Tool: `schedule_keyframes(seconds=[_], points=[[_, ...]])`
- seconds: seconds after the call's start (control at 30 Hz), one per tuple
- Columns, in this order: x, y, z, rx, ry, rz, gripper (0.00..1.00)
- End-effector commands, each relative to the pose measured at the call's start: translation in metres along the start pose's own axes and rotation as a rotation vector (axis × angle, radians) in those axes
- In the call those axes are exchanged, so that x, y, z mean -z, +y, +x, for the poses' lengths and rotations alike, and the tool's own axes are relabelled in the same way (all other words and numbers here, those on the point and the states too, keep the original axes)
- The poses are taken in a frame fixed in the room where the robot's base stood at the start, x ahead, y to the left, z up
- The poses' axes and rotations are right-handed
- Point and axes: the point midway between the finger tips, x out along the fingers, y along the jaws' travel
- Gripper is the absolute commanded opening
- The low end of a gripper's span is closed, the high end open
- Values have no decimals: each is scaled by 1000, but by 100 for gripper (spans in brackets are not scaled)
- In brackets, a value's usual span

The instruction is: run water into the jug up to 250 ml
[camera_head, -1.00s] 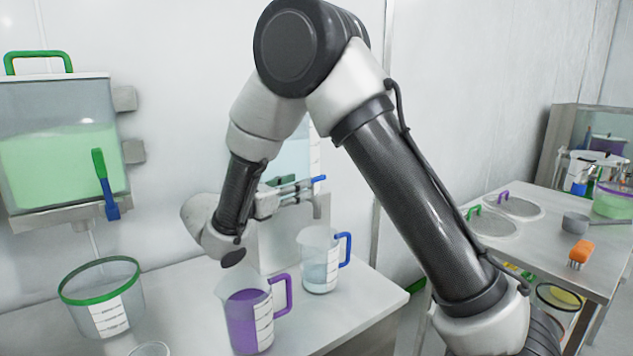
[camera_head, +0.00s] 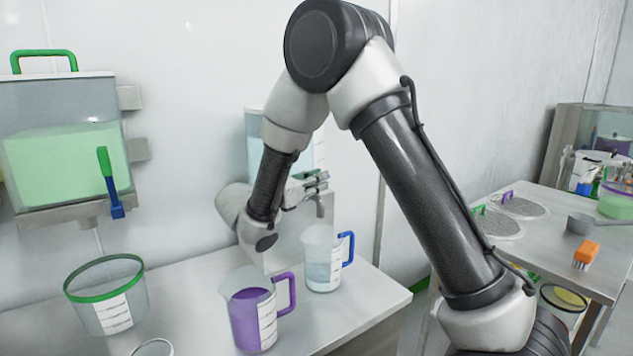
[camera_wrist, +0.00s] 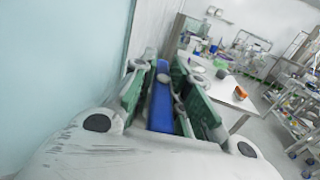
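The clear jug with the blue handle (camera_head: 322,274) stands upright on the bench under the metal tap spout (camera_head: 320,207). It holds pale water to about its middle; I cannot read the level against its marks. No stream shows clearly. My gripper (camera_head: 317,181) is at the tap, in front of the water tank (camera_head: 254,140). In the wrist view, the tap's blue lever (camera_wrist: 160,102) lies lengthwise between the green-padded fingers of my gripper (camera_wrist: 164,76). The fingers look apart, with a gap beside the lever. In the head view the gripper hides the lever.
A jug of purple liquid (camera_head: 247,318) stands in front, close below my wrist. A green-rimmed tub (camera_head: 106,305) is at the left, below a green-filled hopper (camera_head: 60,150). A second table (camera_head: 545,235) at the right carries sieves, a scoop and an orange brush (camera_head: 586,254).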

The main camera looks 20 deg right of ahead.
Motion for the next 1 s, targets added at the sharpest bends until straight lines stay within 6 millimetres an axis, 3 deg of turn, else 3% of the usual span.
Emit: schedule_keyframes(seconds=[0.17, 0.4, 0.73, 0.77, 0.87, 1.0], points=[[-1, 0, 1, -27, -2, 0, 0], [-1, 1, 1, -198, -3, 0, 0], [-1, 2, 0, -222, -2, 0, 0], [-1, 2, 0, -222, -2, 1, 20], [-1, 2, 0, -221, -2, 1, 38], [0, 2, 0, -221, -2, 0, 39]])
